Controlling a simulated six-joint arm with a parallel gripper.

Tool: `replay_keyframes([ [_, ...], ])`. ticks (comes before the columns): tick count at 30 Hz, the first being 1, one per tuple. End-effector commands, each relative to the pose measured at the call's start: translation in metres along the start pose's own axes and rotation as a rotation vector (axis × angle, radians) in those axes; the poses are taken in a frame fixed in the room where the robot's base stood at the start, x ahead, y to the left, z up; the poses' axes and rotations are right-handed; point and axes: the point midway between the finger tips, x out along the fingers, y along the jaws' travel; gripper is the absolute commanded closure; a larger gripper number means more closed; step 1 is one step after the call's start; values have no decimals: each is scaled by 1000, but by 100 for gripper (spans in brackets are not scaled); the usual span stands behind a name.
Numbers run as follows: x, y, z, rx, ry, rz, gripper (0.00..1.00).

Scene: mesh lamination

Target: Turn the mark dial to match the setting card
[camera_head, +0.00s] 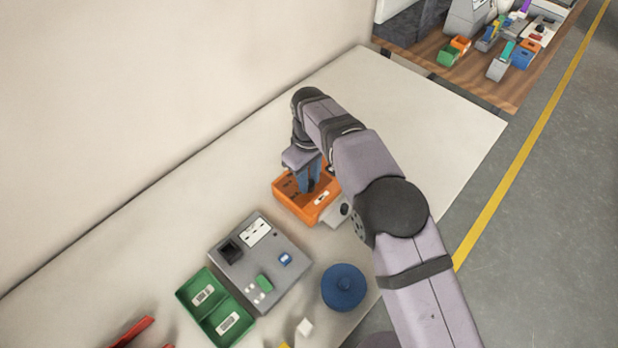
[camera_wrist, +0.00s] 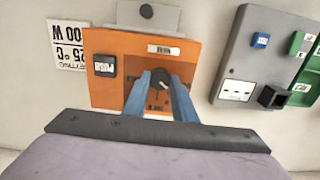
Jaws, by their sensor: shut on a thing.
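An orange unit (camera_head: 290,201) sits on the pale table below my gripper (camera_head: 308,186); it also fills the middle of the wrist view (camera_wrist: 200,62). My gripper's blue fingers (camera_wrist: 160,80) point down at its face and are shut on the small dark mark dial (camera_wrist: 158,87). The dial is partly hidden between the fingers, and I cannot read where its mark points. The white setting card (camera_wrist: 68,47) lies beside the unit, upside down and partly cut off by the unit in the wrist view.
A grey panel (camera_head: 232,273) with a black socket and blue and green parts stands near the orange unit. A light-grey part with a dark knob (camera_head: 336,210) adjoins the unit.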

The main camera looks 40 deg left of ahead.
Motion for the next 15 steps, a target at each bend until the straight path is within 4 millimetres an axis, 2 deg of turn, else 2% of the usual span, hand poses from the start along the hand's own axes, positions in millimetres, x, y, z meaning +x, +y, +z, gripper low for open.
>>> replay_keyframes([
  [6,-3,1,-2,-190,7,4,98],
  [15,-3,0,-2,-373,8,5,98],
])
